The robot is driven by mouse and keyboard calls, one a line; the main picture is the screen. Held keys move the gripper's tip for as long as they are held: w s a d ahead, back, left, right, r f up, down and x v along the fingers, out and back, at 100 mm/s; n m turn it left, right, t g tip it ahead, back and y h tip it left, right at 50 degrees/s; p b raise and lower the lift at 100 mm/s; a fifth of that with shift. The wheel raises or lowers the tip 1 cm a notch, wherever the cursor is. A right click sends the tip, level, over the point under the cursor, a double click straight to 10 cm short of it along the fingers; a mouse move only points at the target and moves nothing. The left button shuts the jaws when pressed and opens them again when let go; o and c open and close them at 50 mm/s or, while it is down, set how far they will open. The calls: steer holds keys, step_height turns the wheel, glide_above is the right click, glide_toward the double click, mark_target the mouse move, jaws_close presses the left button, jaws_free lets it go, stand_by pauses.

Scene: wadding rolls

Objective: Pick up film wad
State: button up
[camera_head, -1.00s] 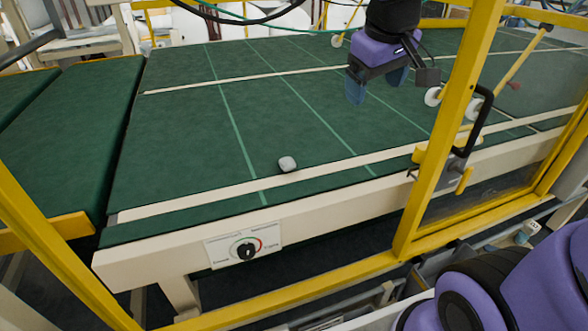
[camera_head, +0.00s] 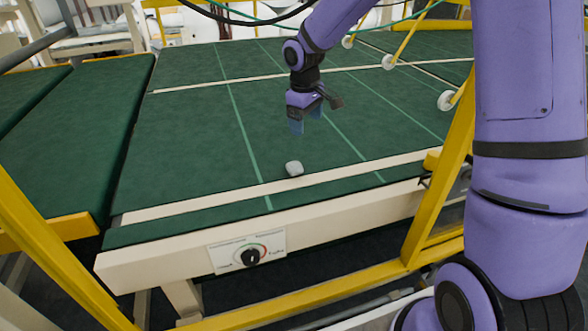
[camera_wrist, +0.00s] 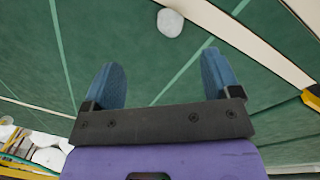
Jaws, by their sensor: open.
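The film wad (camera_head: 294,169) is a small pale grey lump on the green conveyor belt (camera_head: 180,140), close to the cream strip along the front edge. In the wrist view the wad (camera_wrist: 170,22) lies beyond the fingertips, near the top and between the lines of the two fingers. My gripper (camera_head: 305,127) hangs above the belt, a little behind the wad and apart from it. Its two blue fingers (camera_wrist: 162,78) are spread, with nothing between them.
A yellow frame post (camera_head: 440,190) stands right of the wad, partly behind my arm. A control dial panel (camera_head: 247,250) is on the cream front beam. White rollers on yellow rods (camera_head: 446,100) stand at the right. The belt around the wad is clear.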

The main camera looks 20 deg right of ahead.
steer(key=n+y, duration=0.1)
glide_above(294, 162)
steer(key=shift+g, duration=0.3)
steer(key=f, duration=0.7)
steer(key=shift+w+d+f, duration=0.1)
steer(key=shift+d+f, duration=0.25)
step_height(294, 162, down, 6)
steer(key=shift+r, duration=0.15)
steer(key=shift+s+a+f, duration=0.1)
steer(key=shift+a+f, duration=0.1)
steer(key=shift+f, duration=1.05)
steer(key=shift+s+a+f, duration=0.1)
steer(key=shift+a+f, duration=0.05)
steer(key=shift+f, duration=1.1)
steer(key=c, duration=1)
